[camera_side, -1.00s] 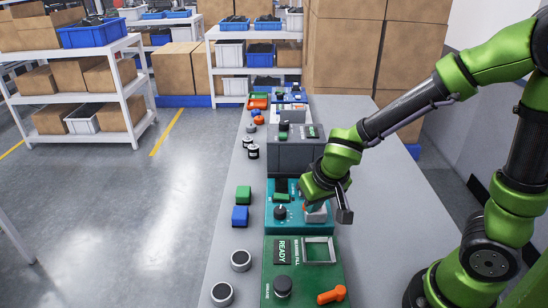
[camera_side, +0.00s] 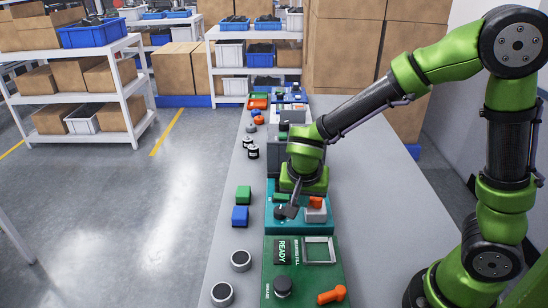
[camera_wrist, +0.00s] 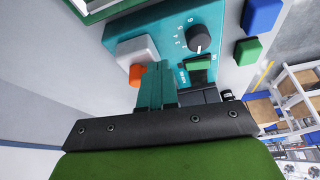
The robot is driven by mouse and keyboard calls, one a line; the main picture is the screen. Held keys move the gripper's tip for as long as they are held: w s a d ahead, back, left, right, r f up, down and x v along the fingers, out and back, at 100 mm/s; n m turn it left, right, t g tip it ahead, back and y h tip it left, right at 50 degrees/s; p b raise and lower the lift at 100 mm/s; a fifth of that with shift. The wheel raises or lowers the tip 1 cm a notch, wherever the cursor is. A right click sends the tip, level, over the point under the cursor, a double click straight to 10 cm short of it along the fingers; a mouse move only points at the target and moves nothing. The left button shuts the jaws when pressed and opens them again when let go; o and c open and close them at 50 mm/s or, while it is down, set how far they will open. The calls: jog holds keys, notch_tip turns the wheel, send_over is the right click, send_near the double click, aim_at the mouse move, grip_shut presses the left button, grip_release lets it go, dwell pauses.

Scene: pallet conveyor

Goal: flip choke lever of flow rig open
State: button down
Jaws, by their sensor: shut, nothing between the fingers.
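The teal panel (camera_side: 283,228) lies on the grey bench in front of my arm. It also fills much of the wrist view (camera_wrist: 172,30). On it a small orange lever (camera_side: 316,202) sits at a whitish block (camera_side: 315,214). In the wrist view the orange lever (camera_wrist: 136,74) pokes out from the pale block (camera_wrist: 137,50), just beside my fingers. My gripper (camera_wrist: 155,68) is shut and empty over the panel, between lever and black knob (camera_wrist: 199,39). I cannot tell whether the fingers touch the lever. My wrist hides part of the panel in the side view.
A green panel (camera_side: 270,296) marked READY, with another orange lever (camera_side: 332,295), lies nearer the camera. Green (camera_side: 243,193) and blue (camera_side: 240,215) blocks stand left of the teal panel. A grey unit stands behind my wrist. The bench is clear on the right.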

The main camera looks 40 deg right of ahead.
jog(key=m, duration=0.1)
jog(key=w+m+g, duration=0.1)
jog(key=m, duration=0.1)
jog(key=shift+w+d+h, duration=0.1)
jog(key=shift+d+h, duration=0.1)
jog(key=shift+h, duration=0.1)
jog(key=shift+s+d, duration=0.35)
jog(key=shift+s, duration=0.4)
jog(key=s+a+r, duration=0.2)
jog(key=a+r, duration=0.5)
jog(key=r, duration=0.2)
jog(key=shift+a+r, duration=0.2)
jog(key=shift+a, duration=0.05)
